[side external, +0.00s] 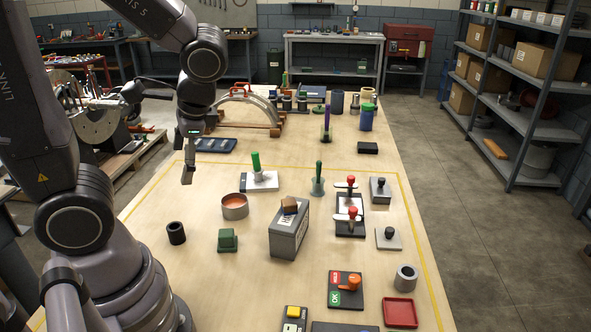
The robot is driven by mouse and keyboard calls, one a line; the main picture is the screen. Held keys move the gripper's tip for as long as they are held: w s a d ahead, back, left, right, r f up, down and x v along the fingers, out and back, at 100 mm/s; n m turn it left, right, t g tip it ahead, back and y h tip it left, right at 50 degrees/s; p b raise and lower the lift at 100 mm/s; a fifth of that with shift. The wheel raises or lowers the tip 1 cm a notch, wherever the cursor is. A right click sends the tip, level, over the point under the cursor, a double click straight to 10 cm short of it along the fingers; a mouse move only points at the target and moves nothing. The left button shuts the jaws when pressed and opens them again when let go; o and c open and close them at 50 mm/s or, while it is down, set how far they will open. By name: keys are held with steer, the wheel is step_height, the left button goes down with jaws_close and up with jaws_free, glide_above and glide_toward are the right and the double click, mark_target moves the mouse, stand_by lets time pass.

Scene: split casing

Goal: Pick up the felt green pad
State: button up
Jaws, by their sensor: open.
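A squat dark green block (228,240) with a smaller raised top sits on the wooden table, left of the grey box; it may be the felt green pad, but its material cannot be made out. A bright green upright cylinder (256,162) stands on a white base farther back. A thin green-topped stick (318,168) stands in a grey-green holder. My gripper (187,180) points down above the left part of the table, left of the white base. It is open with nothing visible in it, and it is apart from all these green things.
A round tin (235,206) and a black ring (176,233) stand near the green block. The grey box (288,235) has a brown piece on top. Red-knobbed fixtures (349,215) lie to the right. The table's left front is mostly clear.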

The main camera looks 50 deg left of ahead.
mark_target(225, 240)
steer(key=w+a+f+m+t+y, duration=0.1)
steer(key=w+f+m+t+y, duration=0.1)
steer(key=f+m, duration=0.5)
steer(key=w+a+f+m+t+y, duration=0.1)
steer(key=f+m+t+y, duration=0.4)
steer(key=f, duration=0.8)
steer(key=w+a+f+m+t+y, duration=0.2)
steer(key=f+m+t+y, duration=0.1)
steer(key=f+m, duration=0.7)
steer(key=shift+w+f+t+y, duration=0.2)
steer(key=shift+w+t+y, duration=0.15)
steer(key=shift+t, duration=0.25)
steer(key=shift+x, duration=3.35)
steer(key=shift+r, duration=0.1)
steer(key=c, duration=1.3)
